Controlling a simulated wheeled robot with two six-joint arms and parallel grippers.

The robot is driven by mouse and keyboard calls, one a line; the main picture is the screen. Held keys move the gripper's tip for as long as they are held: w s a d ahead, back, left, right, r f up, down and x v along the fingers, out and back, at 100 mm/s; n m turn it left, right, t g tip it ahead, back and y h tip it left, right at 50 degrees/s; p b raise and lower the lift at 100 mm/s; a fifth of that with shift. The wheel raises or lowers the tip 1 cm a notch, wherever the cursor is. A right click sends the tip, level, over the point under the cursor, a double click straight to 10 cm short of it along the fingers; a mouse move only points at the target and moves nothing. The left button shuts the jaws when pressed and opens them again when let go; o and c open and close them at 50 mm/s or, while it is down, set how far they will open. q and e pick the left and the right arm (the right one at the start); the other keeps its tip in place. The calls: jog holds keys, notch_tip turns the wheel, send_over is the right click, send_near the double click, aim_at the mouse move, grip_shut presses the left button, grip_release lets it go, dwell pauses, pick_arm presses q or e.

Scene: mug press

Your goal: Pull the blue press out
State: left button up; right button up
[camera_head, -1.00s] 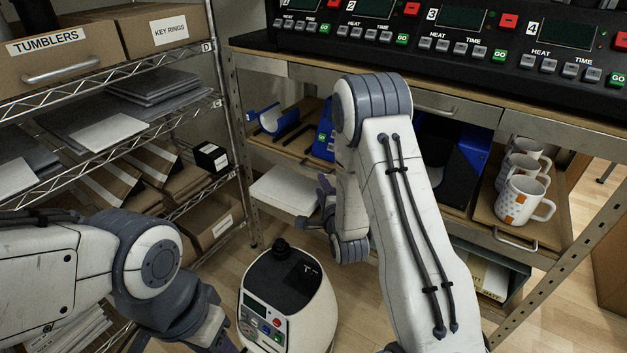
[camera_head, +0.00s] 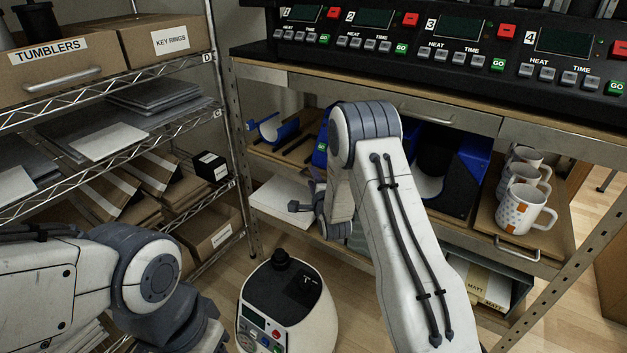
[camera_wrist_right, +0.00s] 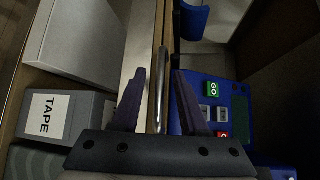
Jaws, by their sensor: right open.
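A blue press stands on the wooden shelf under the counter in the head view. Its blue cradle (camera_head: 275,127) and blue control box (camera_head: 320,152) show left of my right arm, which hides part of it. In the right wrist view the blue press (camera_wrist_right: 241,115) with a green GO button is at the right. My right gripper (camera_wrist_right: 160,73) is open, its two purple fingers on either side of a metal bar handle (camera_wrist_right: 161,88) along the tray's front edge. The fingers look apart from the bar. My left gripper is out of the frame, below the left arm's wrist.
Another blue press (camera_head: 472,160) is right of my arm. Several mugs (camera_head: 522,208) stand on a tray at the right. A grey box marked TAPE (camera_wrist_right: 48,118) and a white slab (camera_wrist_right: 82,40) lie left of the fingers. A white floor machine (camera_head: 288,305) stands in front.

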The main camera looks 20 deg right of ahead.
grip_shut()
dwell(1.3)
